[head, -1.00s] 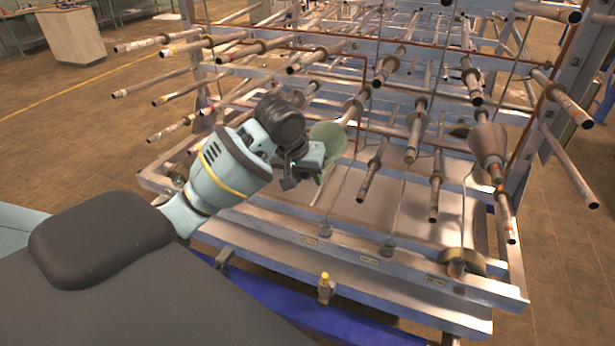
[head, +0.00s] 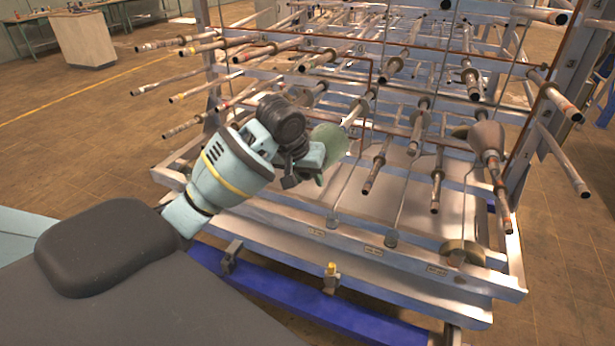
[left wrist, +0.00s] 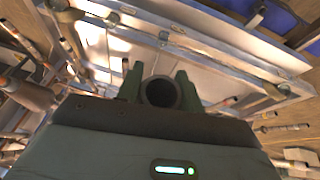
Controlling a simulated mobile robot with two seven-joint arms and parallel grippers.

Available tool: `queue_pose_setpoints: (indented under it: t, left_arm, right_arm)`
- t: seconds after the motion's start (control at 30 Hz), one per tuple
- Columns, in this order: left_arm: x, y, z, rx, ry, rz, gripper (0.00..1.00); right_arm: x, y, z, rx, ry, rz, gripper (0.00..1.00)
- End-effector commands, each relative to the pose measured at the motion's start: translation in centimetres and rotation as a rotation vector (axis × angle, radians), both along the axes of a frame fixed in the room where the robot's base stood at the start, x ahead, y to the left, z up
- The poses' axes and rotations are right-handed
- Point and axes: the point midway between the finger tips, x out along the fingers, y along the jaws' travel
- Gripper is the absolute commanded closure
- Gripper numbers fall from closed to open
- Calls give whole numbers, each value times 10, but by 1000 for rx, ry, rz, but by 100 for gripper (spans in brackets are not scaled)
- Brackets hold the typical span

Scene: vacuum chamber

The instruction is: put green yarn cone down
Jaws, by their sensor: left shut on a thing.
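The green yarn cone (head: 330,143) is held in the air in front of the steel peg rack, left of its middle in the head view. My left gripper (head: 312,164) is shut on it, and the gripper partly hides the cone. In the left wrist view, a round, dark, open end of the cone (left wrist: 161,92) shows between the two fingers. I cannot tell whether the cone touches the peg behind it. My right gripper is in neither view.
The rack's pegs (head: 373,172) stick out towards me on several levels. A brown cone (head: 487,140) sits on a peg at the right. The rack's lower frame and a blue bar (head: 290,300) lie below my arm. Open tiled floor (head: 85,140) spreads at the left.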

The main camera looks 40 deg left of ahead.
Motion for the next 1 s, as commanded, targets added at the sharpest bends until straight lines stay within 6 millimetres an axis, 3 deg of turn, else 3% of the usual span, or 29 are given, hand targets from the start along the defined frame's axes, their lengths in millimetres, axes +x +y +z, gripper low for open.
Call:
queue_pose_setpoints:
  t: [0.27,0.47,0.57,0.8,1.0]
  left_arm:
    - [0,0,1,0,-5,-1,99]
    - [-14,-17,-30,-1,2,-41,99]
    - [-32,-37,-61,-3,5,-86,99]
    - [-98,-94,-131,-5,2,-214,99]
    - [-144,-128,-158,-3,-4,-281,99]
  right_arm:
    - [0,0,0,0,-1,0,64]
    - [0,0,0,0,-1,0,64]
    - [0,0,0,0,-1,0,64]
    - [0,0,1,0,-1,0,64]
    - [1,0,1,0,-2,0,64]
